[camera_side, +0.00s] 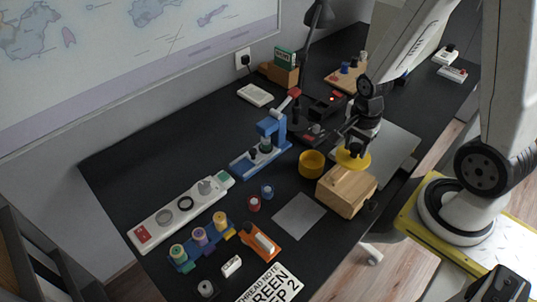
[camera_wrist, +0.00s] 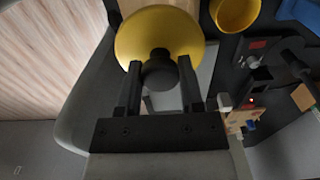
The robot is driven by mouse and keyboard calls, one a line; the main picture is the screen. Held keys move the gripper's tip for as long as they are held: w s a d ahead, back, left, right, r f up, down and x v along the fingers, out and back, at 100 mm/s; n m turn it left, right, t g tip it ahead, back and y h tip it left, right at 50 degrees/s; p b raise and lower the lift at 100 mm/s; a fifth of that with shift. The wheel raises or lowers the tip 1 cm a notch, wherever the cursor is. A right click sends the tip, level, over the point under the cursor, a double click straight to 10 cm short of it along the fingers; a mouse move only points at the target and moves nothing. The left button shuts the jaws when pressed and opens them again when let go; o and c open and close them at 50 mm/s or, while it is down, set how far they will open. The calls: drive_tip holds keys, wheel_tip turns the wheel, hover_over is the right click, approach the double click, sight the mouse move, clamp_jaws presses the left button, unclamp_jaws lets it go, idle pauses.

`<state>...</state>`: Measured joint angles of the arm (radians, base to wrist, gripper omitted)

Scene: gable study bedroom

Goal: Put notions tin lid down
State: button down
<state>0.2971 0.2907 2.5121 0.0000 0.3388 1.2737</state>
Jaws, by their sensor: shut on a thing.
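The notions tin lid (camera_side: 353,162) is a round yellow disc with a black knob. My gripper (camera_side: 355,148) is shut on the lid by its knob. In the wrist view, the lid (camera_wrist: 150,33) lies beyond my gripper (camera_wrist: 160,70), with the dark knob between the fingers. The open yellow tin (camera_side: 311,164) stands on the black desk, left of the lid. The tin's rim also shows at the top of the wrist view (camera_wrist: 235,14). In the side view the lid overlaps the top of a wooden block (camera_side: 345,193); I cannot tell whether they touch.
A blue press (camera_side: 270,135) stands left of the tin. A grey square (camera_side: 299,216) lies in front. Thread spools (camera_side: 200,237), a white strip tray (camera_side: 178,210) and a note card (camera_side: 270,285) are farther left and front. A lamp (camera_side: 312,45) stands behind.

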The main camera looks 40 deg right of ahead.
drive_tip(key=shift+w+a+f, duration=0.3)
drive_tip(key=shift+w+a, duration=0.05)
drive_tip(key=shift+a, duration=0.1)
drive_tip(key=w+a+f, duration=0.4)
drive_tip(key=a+f, duration=0.4)
drive_tip(key=a, duration=0.3)
drive_tip(key=shift+w+a+f, duration=0.15)
drive_tip(key=shift+w+a, duration=0.1)
drive_tip(key=shift+a, duration=0.15)
drive_tip(key=shift+f, duration=2.2)
drive_tip(key=shift+f, duration=1.8)
